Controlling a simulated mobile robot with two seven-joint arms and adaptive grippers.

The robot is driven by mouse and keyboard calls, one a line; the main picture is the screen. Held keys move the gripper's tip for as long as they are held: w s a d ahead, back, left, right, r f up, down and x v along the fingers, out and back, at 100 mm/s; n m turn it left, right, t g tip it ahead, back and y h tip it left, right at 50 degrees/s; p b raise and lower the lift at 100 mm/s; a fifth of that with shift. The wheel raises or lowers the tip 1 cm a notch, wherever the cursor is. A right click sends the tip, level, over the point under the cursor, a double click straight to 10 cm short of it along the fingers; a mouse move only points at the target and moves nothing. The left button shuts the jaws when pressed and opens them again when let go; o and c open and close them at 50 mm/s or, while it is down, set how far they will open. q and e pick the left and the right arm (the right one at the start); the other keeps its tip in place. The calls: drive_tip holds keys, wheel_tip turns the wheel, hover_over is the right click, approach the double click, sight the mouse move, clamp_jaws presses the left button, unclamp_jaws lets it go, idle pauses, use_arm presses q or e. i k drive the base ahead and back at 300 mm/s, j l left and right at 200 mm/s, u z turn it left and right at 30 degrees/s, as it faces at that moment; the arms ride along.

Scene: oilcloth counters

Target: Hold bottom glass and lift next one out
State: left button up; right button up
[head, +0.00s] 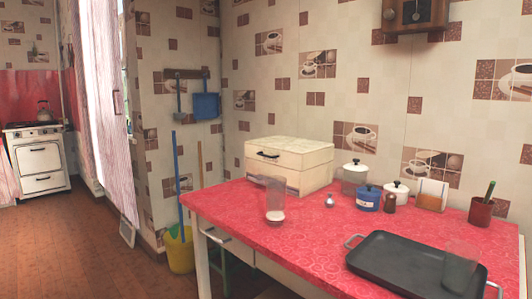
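A tall clear glass shape (275,197) stands upright on the red patterned counter (305,245), near its left front edge. Its lower end looks white. It may be several nested glasses, but I cannot make out separate rims. Another clear glass (460,266) stands at the right end of the black tray (400,264); it is faint against the dark surface. Neither of my grippers is in view, and nothing is seen touching the glasses.
Behind the tall glass sits a cream box (290,166). A small shaker (329,201), white canister (354,178), blue pot (368,198), white pot (396,191), brown jar (390,204), napkin holder (431,195) and red cup (480,211) line the back. The counter's middle is clear.

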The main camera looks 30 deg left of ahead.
sight(275, 185)
drive_tip(key=k+j, duration=0.1)
drive_tip(key=j, duration=0.35)
drive_tip(key=j+z, duration=0.15)
drive_tip(key=j, duration=0.3)
drive_tip(key=k+j, duration=0.15)
drive_tip(key=j, duration=0.3)
drive_tip(key=k+j+z, duration=0.15)
drive_tip(key=j, duration=0.75)
drive_tip(key=k+z, duration=0.05)
